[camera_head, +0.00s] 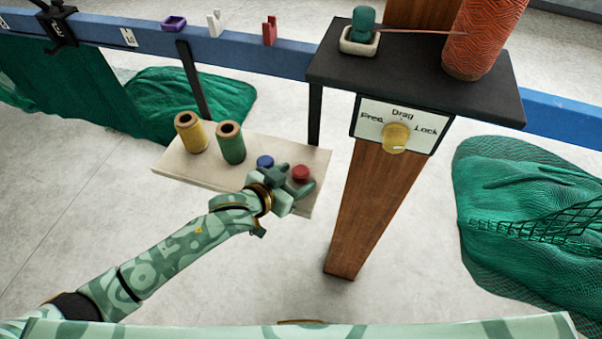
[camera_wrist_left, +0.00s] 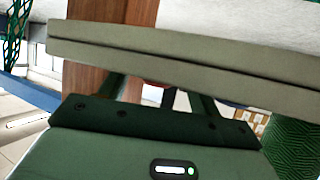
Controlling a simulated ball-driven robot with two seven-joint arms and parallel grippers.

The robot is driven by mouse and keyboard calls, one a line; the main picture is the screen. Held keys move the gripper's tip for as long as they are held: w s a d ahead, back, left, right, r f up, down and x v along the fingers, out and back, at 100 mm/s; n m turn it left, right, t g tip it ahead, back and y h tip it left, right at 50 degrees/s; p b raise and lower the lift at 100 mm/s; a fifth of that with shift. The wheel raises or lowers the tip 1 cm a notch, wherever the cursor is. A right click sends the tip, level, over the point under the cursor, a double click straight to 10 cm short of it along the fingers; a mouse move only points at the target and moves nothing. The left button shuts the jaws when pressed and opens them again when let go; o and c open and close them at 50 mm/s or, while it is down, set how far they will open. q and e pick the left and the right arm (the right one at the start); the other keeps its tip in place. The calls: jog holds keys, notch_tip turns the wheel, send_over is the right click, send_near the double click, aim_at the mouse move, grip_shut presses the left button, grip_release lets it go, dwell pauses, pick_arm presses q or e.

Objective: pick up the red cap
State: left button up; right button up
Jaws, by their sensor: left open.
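The red cap (camera_head: 300,173) is a small round red piece near the right end of a pale shelf board (camera_head: 172,168). My left gripper (camera_head: 293,181) is open at the board's right end. Its fingers are close beside the red cap, on its near and left sides. I cannot tell whether they touch it. My right gripper is out of view.
A blue cap (camera_head: 265,161) sits just left of the gripper. A green spool (camera_head: 231,145) and a yellow spool (camera_head: 190,133) stand further left on the board. A wooden post (camera_head: 366,215) with a drag-dial panel (camera_head: 371,128) rises to the right.

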pick_arm(q)
jog(key=c, duration=1.1)
jog(key=shift+o, duration=0.2)
jog(key=shift+r, duration=0.1)
